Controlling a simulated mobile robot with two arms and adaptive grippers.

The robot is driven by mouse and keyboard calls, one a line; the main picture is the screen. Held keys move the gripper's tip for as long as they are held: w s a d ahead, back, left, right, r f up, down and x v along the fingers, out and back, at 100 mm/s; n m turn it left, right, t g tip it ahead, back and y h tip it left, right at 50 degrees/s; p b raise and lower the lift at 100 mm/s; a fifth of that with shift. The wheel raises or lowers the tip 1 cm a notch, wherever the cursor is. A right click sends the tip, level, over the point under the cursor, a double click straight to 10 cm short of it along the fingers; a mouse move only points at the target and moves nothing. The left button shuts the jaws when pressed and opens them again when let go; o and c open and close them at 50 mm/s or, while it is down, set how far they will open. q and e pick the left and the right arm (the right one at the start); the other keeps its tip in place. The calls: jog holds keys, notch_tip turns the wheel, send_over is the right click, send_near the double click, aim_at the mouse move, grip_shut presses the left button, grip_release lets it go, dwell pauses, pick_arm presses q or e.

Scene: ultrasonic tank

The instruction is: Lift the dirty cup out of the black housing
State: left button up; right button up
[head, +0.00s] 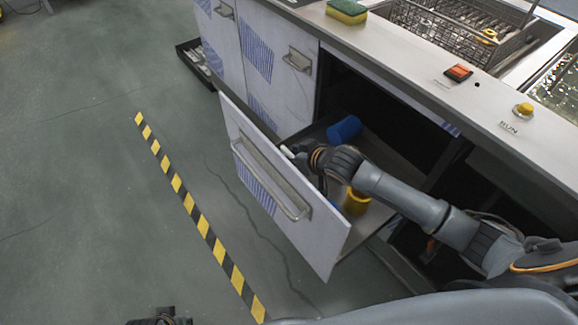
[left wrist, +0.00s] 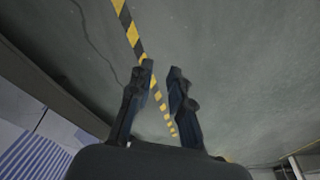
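I cannot pick out a dirty cup or a black housing for certain. My right arm reaches from the right into an open drawer (head: 284,205) with a pale front panel. My right gripper (head: 306,160) is at the drawer's inner front side. A small white piece (head: 287,152) shows at its fingertips; whether it is held is unclear. A blue cylinder (head: 345,130) lies in the drawer behind the gripper. A yellow round object (head: 356,201) is partly hidden below my arm. My left gripper (left wrist: 162,68) is open and empty above the floor; part of it shows at the head view's bottom edge (head: 160,318).
The counter (head: 400,58) above holds a wire basket (head: 455,28), a green-yellow sponge (head: 347,10), a red switch (head: 458,72) and a yellow button (head: 523,109). A black tray (head: 192,66) lies on the floor at the back. The floor left of the striped tape (head: 176,182) is clear.

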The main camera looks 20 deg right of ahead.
grip_shut()
jog(key=shift+r, duration=0.15)
